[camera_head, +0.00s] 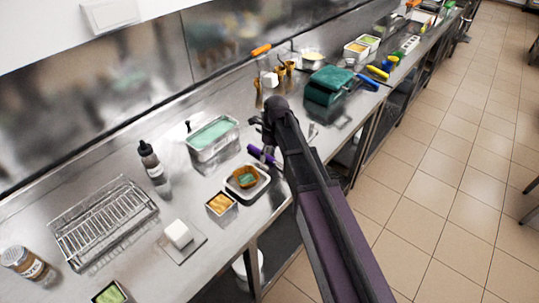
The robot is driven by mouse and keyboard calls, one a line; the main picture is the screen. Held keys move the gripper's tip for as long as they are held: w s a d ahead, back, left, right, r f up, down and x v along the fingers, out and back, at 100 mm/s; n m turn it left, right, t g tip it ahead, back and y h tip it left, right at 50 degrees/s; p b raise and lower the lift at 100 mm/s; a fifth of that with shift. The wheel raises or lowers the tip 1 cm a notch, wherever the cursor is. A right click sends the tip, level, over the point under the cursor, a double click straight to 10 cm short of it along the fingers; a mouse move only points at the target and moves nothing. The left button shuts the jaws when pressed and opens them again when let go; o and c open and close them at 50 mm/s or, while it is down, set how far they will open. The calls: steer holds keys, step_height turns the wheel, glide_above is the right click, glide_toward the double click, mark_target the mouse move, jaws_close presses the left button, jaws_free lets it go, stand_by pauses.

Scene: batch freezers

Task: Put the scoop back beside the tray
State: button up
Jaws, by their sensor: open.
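The scoop's purple handle (259,153) shows just below my gripper, behind the small tray; its head is hard to make out, partly covered by my arm. The small pale tray (262,190) lies near the counter's front edge and holds a brown bowl (244,178) with green contents. My gripper (257,129) is open, over the counter behind the tray and above the purple handle. I cannot tell whether a finger touches the handle.
A metal pan of green ice cream (213,137) stands left of my gripper. A small yellow-filled container (221,203), a dark-capped bottle (152,163) and a wire rack (102,222) are further left. A green box (328,85) stands beyond my arm. Bare counter lies around the bottle.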

steer(key=shift+r, duration=0.15)
steer(key=p+v, duration=1.2)
stand_by(0.5)
steer(key=shift+a, duration=0.1)
steer(key=shift+s, duration=0.1)
stand_by(0.5)
steer(key=s+d+n+t, duration=0.1)
steer(key=s+d+n, duration=0.6)
steer(key=n, duration=0.5)
steer(key=s+d+n+h, duration=0.1)
steer(key=s+d+n, duration=0.7)
steer(key=d+n, duration=0.3)
steer(key=n, duration=0.2)
steer(key=shift+s+d+n+t+h, duration=0.3)
steer(key=shift+d+t, duration=0.05)
steer(key=shift+t, duration=0.05)
